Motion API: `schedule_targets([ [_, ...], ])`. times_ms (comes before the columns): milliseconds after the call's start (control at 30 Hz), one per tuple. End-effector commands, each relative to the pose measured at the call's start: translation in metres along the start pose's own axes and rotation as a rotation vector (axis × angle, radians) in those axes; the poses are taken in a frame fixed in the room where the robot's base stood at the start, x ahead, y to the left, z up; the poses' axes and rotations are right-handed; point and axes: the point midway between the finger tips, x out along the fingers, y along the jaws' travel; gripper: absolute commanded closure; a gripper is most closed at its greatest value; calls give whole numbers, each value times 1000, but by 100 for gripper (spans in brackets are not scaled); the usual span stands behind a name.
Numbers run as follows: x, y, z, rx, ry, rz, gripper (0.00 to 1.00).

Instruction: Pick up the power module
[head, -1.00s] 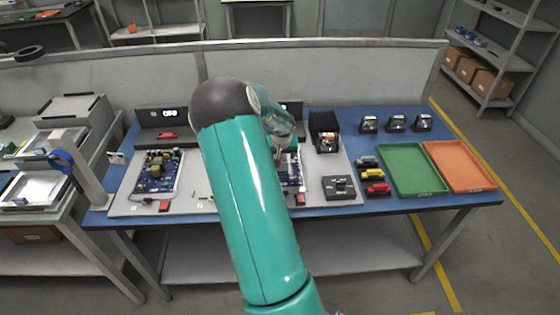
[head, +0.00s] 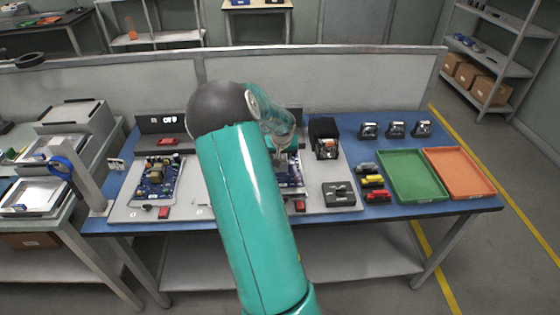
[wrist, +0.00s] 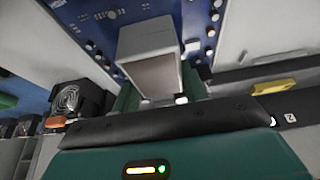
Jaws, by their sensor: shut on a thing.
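The power module appears to be the grey box (wrist: 150,42) in the wrist view, standing between my fingers over a blue circuit board (wrist: 105,22). My gripper (wrist: 158,92) is shut on this box, with a green finger on each side. In the head view my gripper (head: 284,155) is low over the right-hand circuit board (head: 293,184), partly hidden behind my teal arm. The module cannot be made out there. I cannot tell whether the box touches the board.
A black box with a fan (head: 323,138) stands close to the right of my gripper. A dark grey block (head: 339,194), small coloured parts (head: 373,182), a green tray (head: 412,174) and an orange tray (head: 460,172) lie further right. Another board (head: 157,178) lies left.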

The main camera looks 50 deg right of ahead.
Motion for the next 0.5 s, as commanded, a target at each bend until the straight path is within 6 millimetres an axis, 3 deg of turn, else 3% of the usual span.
schedule_targets([
  [333, -78, -36, 10, -4, 7, -5, 100],
  [500, -105, -61, 33, -6, 4, -5, 100],
])
